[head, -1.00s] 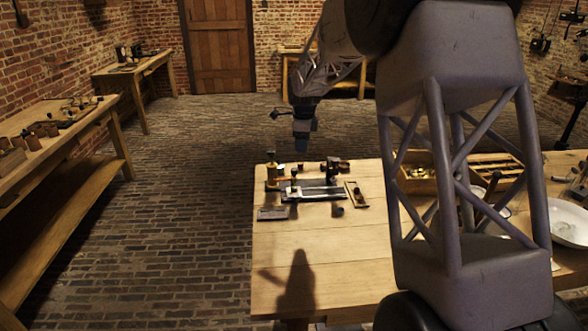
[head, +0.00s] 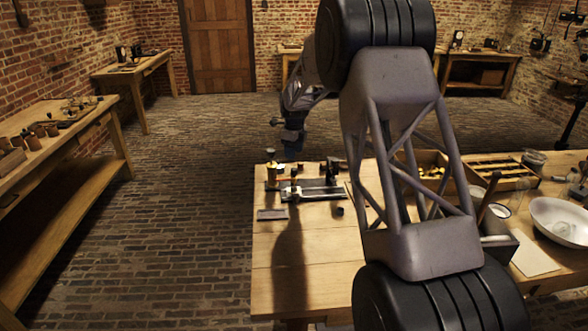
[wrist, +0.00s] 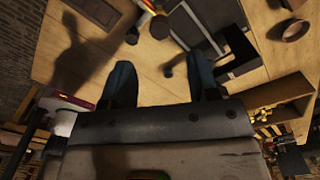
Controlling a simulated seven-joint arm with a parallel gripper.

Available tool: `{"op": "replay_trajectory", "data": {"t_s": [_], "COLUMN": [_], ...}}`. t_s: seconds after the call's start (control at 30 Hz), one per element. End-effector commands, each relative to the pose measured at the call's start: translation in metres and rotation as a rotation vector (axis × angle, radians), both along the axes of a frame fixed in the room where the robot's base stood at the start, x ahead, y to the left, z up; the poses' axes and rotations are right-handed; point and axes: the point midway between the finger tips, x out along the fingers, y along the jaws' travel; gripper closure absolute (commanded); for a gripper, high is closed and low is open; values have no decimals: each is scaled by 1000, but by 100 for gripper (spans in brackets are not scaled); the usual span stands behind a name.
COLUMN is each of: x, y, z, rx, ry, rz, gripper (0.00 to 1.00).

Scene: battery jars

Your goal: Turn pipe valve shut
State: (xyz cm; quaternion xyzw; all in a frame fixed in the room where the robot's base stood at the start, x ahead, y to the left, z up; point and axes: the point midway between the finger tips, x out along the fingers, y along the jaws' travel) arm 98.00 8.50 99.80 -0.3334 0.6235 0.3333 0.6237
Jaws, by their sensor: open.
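A small assembly of brass and dark parts stands at the far left of the wooden table (head: 275,250) in the head view. It has an upright brass piece (head: 271,171) and a dark upright piece (head: 331,172) beside a grey metal bar (head: 318,193). I cannot make out for certain which part is the pipe valve. My gripper (head: 293,152) hangs above the assembly, pointing down. In the wrist view my gripper (wrist: 163,78) is open, with two blue-grey fingers apart and nothing between them. Brass, red and white parts show beyond the fingers at the top edge.
An open wooden box with brass pieces (head: 432,172) and a compartment tray (head: 495,170) lie to the right. A white bowl (head: 560,222) stands at the table's right. The table's front left is bare. My arm hides part of the table.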

Motion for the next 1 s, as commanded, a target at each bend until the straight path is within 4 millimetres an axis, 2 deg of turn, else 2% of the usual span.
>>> {"op": "replay_trajectory", "data": {"t_s": [0.27,0.8,1.0], "x": [0,0,0], "y": [0,0,0], "z": [-13,-70,-78], "rx": [0,0,0], "ry": [1,0,0], "rz": [1,1,1], "gripper": [45,45,45]}}
